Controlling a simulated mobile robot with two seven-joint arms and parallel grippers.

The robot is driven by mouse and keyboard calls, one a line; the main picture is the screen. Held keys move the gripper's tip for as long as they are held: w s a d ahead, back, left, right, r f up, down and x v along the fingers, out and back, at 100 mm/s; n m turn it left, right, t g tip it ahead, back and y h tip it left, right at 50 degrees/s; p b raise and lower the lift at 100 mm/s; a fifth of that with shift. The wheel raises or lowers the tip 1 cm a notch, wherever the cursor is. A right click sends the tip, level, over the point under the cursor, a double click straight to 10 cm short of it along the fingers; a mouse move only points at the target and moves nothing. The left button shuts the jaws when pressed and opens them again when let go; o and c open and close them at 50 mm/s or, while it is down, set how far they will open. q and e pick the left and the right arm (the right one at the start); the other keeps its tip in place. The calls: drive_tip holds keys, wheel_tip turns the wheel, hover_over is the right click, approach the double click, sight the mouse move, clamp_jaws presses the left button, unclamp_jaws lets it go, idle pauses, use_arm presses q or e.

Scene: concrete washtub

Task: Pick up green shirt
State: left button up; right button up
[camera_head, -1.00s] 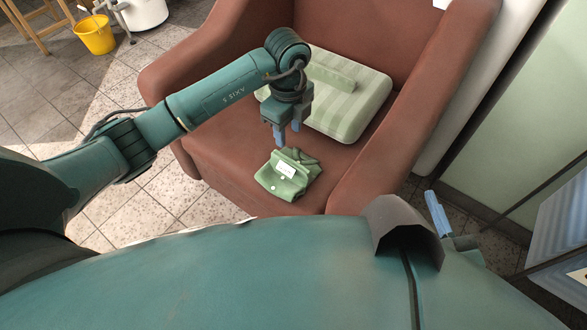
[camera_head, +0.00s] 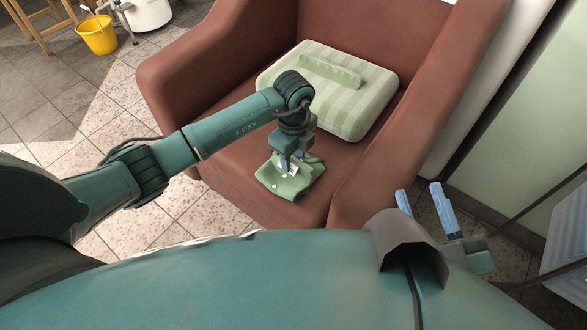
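The green shirt (camera_head: 273,185) lies folded in a small heap on the front of the brown armchair's seat (camera_head: 225,170), with a white label and buttons showing. My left gripper (camera_head: 291,163) points down over the shirt's back part. I cannot see whether cloth lies between the fingers. My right gripper (camera_head: 423,203) is at the lower right, beyond my body's edge. Its two blue fingers are spread and empty.
A pale green striped case (camera_head: 345,105) lies on the seat behind the shirt. The armchair's arms (camera_head: 385,160) rise on both sides. A yellow bucket (camera_head: 98,36) stands on the tiled floor at the far left. A pale panel (camera_head: 570,240) is at the right.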

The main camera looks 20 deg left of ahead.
use_arm(q)
clamp_jaws()
drive_tip(key=shift+r, duration=0.1)
idle(0.5)
